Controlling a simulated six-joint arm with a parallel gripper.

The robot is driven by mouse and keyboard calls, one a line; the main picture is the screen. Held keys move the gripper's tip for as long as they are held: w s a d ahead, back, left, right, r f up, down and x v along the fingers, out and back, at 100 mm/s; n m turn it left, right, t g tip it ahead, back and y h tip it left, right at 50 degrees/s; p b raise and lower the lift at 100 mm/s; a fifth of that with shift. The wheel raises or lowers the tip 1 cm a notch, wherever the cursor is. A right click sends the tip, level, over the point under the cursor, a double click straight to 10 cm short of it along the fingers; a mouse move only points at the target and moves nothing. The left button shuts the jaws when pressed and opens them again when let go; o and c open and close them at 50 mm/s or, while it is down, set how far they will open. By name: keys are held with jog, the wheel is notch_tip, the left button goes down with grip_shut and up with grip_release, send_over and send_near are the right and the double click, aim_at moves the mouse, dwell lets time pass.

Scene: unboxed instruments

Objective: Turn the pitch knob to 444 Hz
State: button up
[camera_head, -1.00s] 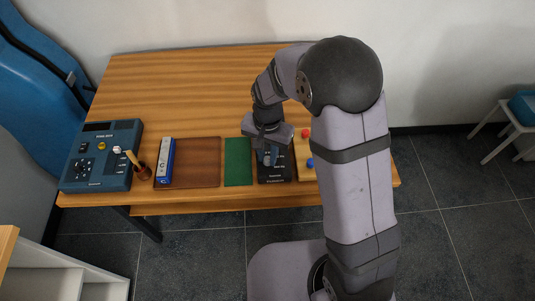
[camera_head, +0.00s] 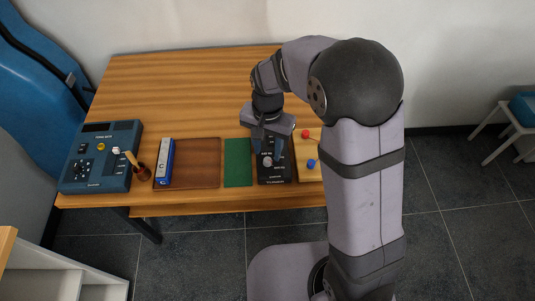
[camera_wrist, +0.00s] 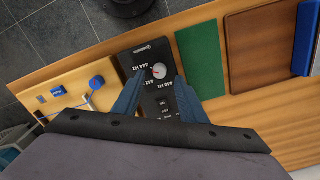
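The black tuner box (camera_head: 276,174) sits near the table's front edge, right of the green mat. Its pale round pitch knob (camera_head: 267,161) shows below my gripper; in the wrist view the knob (camera_wrist: 159,71) has a small red mark, whose pointing direction I cannot tell. White "Hz" labels, including 444 Hz, stand around the knob. My gripper (camera_head: 269,149) is over the box, fingers pointing down. In the wrist view my gripper (camera_wrist: 162,77) is open, with one blue finger on each side of the knob and no visible contact.
A green mat (camera_head: 238,162), a brown tray (camera_head: 197,163) and a blue binder-like block (camera_head: 165,163) lie to the left, then a blue control box (camera_head: 103,157). A wooden board (camera_head: 310,151) with red and blue knobs stands close on the right. The table behind is clear.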

aim_at(267, 158)
jog(key=shift+r, duration=1.8)
jog(key=n, duration=0.3)
jog(key=shift+w+a+f, duration=0.1)
jog(key=shift+w, duration=0.2)
jog(key=s+f+n, duration=0.1)
jog(key=s+d+f+n, duration=0.1)
jog(key=s, duration=0.1)
jog(key=shift+s+f+n, duration=0.1)
jog(key=shift+f+n, duration=0.3)
jog(key=shift+s+d+r, duration=0.9)
jog(key=shift+s+d, duration=4.35)
jog(key=shift+s, duration=1.25)
notch_tip(267, 158, down, 36)
jog(key=b, duration=3.5)
jog(key=shift+b, duration=0.35)
